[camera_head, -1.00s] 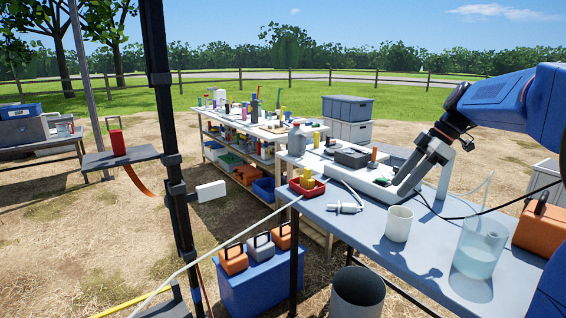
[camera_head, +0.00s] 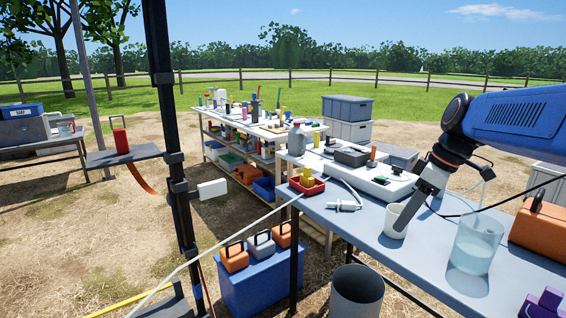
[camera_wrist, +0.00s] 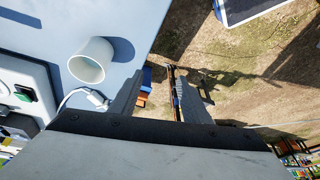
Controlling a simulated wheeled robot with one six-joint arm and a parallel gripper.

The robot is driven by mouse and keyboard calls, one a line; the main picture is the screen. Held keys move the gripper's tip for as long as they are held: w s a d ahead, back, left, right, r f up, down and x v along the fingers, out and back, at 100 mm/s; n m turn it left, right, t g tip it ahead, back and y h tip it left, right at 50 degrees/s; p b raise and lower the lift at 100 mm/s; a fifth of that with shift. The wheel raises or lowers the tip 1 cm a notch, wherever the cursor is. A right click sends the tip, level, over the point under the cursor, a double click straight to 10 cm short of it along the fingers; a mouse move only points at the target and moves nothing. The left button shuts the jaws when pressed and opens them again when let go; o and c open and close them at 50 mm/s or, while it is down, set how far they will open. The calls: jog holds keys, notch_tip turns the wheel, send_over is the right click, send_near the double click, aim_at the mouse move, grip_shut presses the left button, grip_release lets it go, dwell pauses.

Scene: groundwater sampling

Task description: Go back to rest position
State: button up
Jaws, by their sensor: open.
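My gripper (camera_head: 408,215) is at the right of the head view, pointing down and to the left. Its finger partly covers the white cup (camera_head: 388,222) on the near table. In the wrist view my gripper (camera_wrist: 160,88) shows two fingers set apart with nothing between them. The cup (camera_wrist: 90,62) stands upright to the left of the fingers there, apart from them, and looks empty. Below the fingers are the table's edge and the dry ground.
The near table (camera_head: 350,225) also bears a clear beaker of water (camera_head: 474,245), an orange case (camera_head: 540,225), a white instrument (camera_head: 370,178) and a red tray (camera_head: 300,189). A grey bin (camera_head: 357,290) stands below. A dark post (camera_head: 177,170) rises at left.

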jog(key=s+f+m+t+h, duration=0.1)
jog(key=s+f+m, duration=0.4)
jog(key=s, duration=0.5)
jog(key=s+f+m+t+h, duration=0.2)
jog(key=s+f+m, duration=0.3)
jog(key=s+f, duration=0.3)
jog(key=shift+s+a+f+h, duration=0.2)
jog(key=shift+s+h, duration=0.1)
jog(key=shift+s, duration=0.7)
